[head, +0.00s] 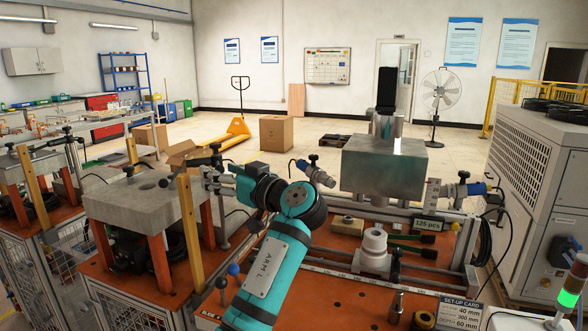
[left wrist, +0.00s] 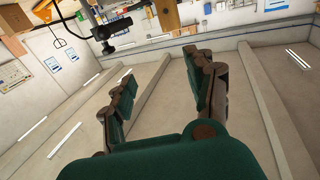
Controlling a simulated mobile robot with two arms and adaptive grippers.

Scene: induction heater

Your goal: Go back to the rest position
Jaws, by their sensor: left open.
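My left gripper (head: 214,181) is near the middle left of the head view, at the end of my teal left arm. It is raised beside the right edge of a grey slab (head: 135,200) on orange legs. I cannot tell whether it touches anything there. In the left wrist view its two dark green fingers (left wrist: 163,85) stand wide apart with nothing between them. My right gripper is not in view.
A metal block (head: 383,170) with a dark-topped cylinder stands right of my left arm. A white stepped part (head: 373,250) sits on the orange bench (head: 335,290) below it. A yellow post (head: 190,233) rises close to the gripper. A large grey cabinet (head: 530,170) stands at right.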

